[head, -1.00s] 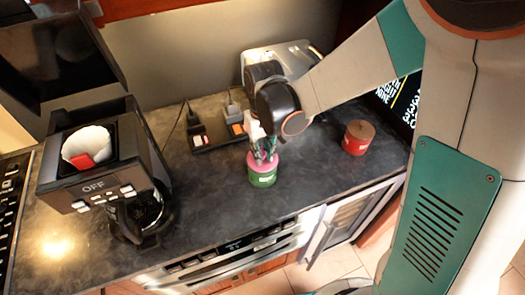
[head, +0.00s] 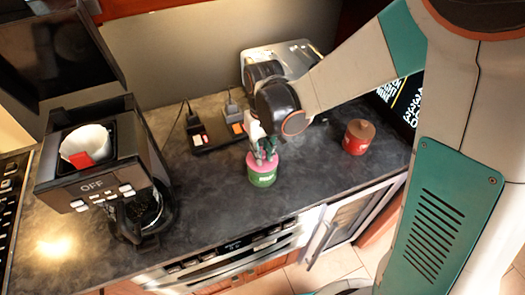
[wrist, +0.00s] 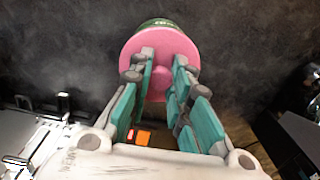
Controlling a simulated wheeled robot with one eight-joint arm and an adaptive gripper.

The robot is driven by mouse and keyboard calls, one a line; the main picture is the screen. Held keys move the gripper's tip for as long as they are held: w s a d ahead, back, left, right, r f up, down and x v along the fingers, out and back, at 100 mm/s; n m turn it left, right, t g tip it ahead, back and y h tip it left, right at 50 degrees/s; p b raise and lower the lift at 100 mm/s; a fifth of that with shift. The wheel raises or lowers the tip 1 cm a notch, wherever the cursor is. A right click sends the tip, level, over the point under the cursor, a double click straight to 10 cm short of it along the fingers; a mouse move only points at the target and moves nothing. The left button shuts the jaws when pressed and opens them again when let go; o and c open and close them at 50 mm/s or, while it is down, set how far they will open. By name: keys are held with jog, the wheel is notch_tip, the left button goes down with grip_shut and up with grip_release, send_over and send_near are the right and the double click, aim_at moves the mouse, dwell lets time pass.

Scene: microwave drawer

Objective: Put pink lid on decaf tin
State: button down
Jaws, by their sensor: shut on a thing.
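The green decaf tin (head: 262,179) stands upright on the dark counter; its green side also shows beyond the lid in the wrist view (wrist: 158,23). The pink lid (head: 257,160) sits at the top of the green tin, and in the wrist view the lid (wrist: 188,60) covers most of the tin. Whether it is fully seated cannot be told. My gripper (head: 265,153) is directly above, its fingers pointing down, and is shut on the knob in the middle of the lid. In the wrist view my gripper's fingertips (wrist: 160,70) hide most of the knob.
A red tin with a brown lid (head: 357,139) stands to the right. A coffee maker (head: 92,165) with a glass pot is at the left. A dark power strip (head: 217,133) with orange switches lies behind the green tin. A metal toaster (head: 290,57) stands behind my gripper.

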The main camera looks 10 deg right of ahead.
jog(key=c, duration=0.9)
grip_release()
jog(key=shift+r, duration=0.15)
jog(key=shift+r+p, duration=2.35)
jog(key=shift+r, duration=1.05)
